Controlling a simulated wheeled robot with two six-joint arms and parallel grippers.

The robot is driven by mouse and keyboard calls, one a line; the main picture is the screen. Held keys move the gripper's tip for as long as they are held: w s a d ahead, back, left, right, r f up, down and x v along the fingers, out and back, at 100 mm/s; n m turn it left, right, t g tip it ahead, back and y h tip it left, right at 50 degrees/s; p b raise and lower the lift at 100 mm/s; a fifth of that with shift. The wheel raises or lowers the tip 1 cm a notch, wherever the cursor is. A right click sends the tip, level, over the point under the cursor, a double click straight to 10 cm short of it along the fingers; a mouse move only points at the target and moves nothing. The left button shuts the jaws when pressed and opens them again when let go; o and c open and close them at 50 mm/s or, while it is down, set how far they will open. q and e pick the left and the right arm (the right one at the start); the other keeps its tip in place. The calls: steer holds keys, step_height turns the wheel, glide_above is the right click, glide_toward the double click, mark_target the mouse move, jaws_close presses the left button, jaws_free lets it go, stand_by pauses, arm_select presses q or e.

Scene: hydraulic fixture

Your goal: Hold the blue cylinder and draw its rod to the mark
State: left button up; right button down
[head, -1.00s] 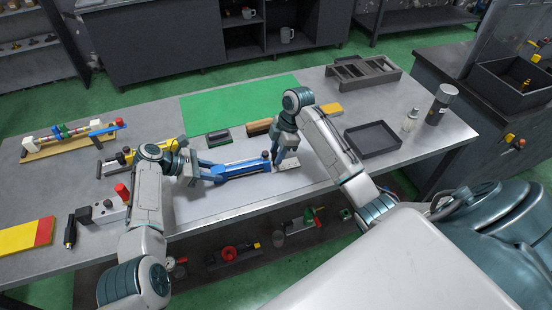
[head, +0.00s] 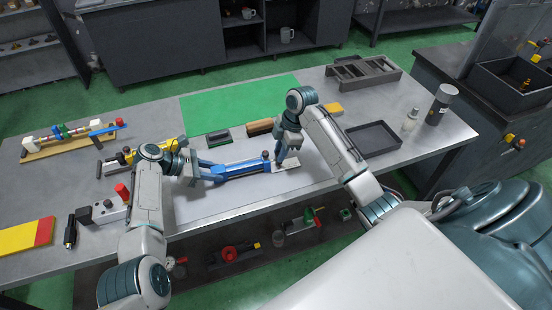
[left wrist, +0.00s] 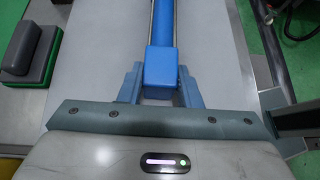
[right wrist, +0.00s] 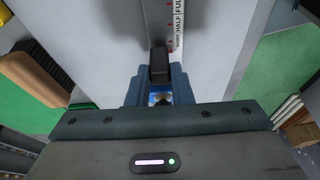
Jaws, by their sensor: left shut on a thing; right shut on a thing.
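The blue cylinder (head: 240,169) lies along the pale mat on the table. My left gripper (head: 202,174) is shut on its left end; the blue end block (left wrist: 160,68) sits between the fingers in the left wrist view. My right gripper (head: 280,160) is at the other end of the cylinder. A white scale (right wrist: 179,25) marked SHORT, HALF and FULL runs beside the rod. The exact mark at the rod's end is unclear.
A green-and-black block (head: 218,138) and a brown-handled block (head: 259,127) lie behind the cylinder. A black tray (head: 373,136) and a spray can (head: 441,104) stand at right. A valve block with a red knob (head: 122,190) is at left. The green mat (head: 240,100) is clear.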

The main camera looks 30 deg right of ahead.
steer(key=shift+s+d, duration=0.1)
steer(key=shift+d, duration=0.4)
steer(key=c, duration=1.2)
jaws_free()
steer(key=shift+r, duration=0.1)
steer(key=v, duration=1.2)
